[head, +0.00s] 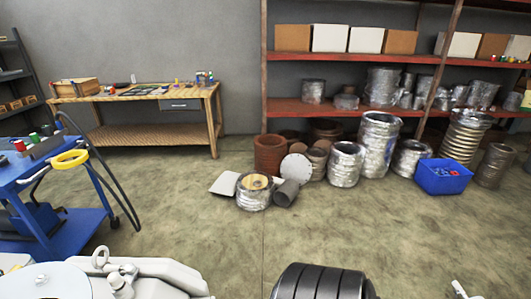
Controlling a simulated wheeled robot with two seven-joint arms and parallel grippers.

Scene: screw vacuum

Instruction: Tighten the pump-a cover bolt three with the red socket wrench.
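A pale grey-white machine with a lifting eye, likely a pump (160,272), fills the bottom left edge. A black ribbed cylinder, motor-like (322,283), stands right of it at the bottom edge. Both are cut off, and I cannot tell which is pump-a or pick out cover bolt three. A small red item (19,146) lies on the blue cart's top at the left edge; I cannot tell whether it is part of the red socket wrench. Neither of my grippers shows in the head view.
A wooden workbench (160,102) stands behind. Metal and rusty cylinders and a blue crate (442,177) sit before red shelves (290,107). The middle floor is clear.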

